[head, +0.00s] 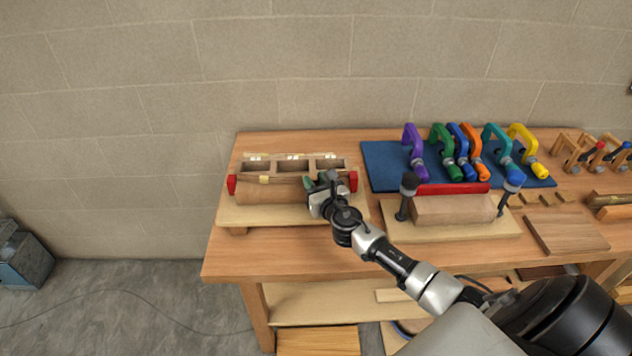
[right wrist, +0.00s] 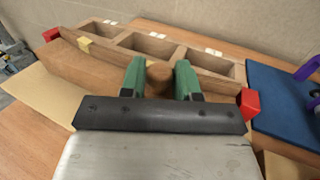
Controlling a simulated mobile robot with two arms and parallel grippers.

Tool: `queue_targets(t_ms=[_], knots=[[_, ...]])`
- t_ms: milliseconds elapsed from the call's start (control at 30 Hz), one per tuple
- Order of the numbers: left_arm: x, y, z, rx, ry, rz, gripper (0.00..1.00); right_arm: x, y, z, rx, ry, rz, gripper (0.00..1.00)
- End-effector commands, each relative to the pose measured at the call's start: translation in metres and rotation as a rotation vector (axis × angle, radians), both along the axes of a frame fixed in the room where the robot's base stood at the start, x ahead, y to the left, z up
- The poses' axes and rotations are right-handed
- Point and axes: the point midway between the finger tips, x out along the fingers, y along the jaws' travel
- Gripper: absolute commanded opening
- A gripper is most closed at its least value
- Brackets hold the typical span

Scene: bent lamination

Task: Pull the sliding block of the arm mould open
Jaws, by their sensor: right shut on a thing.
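The mould with three open compartments (head: 270,191) is a long wooden block at the left of the bench, with red pieces at both ends. It also fills the upper part of the right wrist view (right wrist: 95,66). A round brown wooden knob (right wrist: 159,74) stands at its near side, right of the middle. My right gripper (head: 318,183) reaches it from the front, and its green fingers are shut on the knob, one on each side. The gripper hides part of the mould's front, and I cannot tell a gap at the sliding block. My left gripper is not in view.
The mould sits on a pale board (head: 285,215). The bench front left (head: 250,256) is clear.

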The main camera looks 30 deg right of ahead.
Motion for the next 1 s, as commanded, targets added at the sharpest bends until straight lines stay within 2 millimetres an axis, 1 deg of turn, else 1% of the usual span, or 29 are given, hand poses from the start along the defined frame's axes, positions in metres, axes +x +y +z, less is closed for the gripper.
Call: queue_targets(t_ms=[67,200,333,633,667,700,767,800,1000], knots=[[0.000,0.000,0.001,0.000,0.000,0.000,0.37,-0.002,0.001,0.000,0.000,0.001,0.001,0.00],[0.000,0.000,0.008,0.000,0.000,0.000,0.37,-0.019,0.012,0.000,-0.001,0.004,0.003,0.00],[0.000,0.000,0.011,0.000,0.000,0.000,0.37,-0.031,0.020,0.000,0.000,0.002,0.002,0.00],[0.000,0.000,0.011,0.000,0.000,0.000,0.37,-0.033,0.020,0.000,0.001,0.000,0.000,0.00],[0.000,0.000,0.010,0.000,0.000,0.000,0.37,-0.033,0.020,0.000,0.001,0.000,0.000,0.36],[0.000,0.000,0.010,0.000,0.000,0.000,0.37,-0.033,0.020,0.000,0.001,0.000,0.000,0.42],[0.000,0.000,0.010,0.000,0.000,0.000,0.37,-0.033,0.020,0.000,0.001,0.000,0.000,0.51],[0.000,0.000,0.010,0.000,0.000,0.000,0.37,-0.033,0.020,0.000,0.001,0.000,0.000,0.53],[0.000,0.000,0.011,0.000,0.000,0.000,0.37,-0.032,0.020,0.000,0.000,0.000,0.000,0.53]])
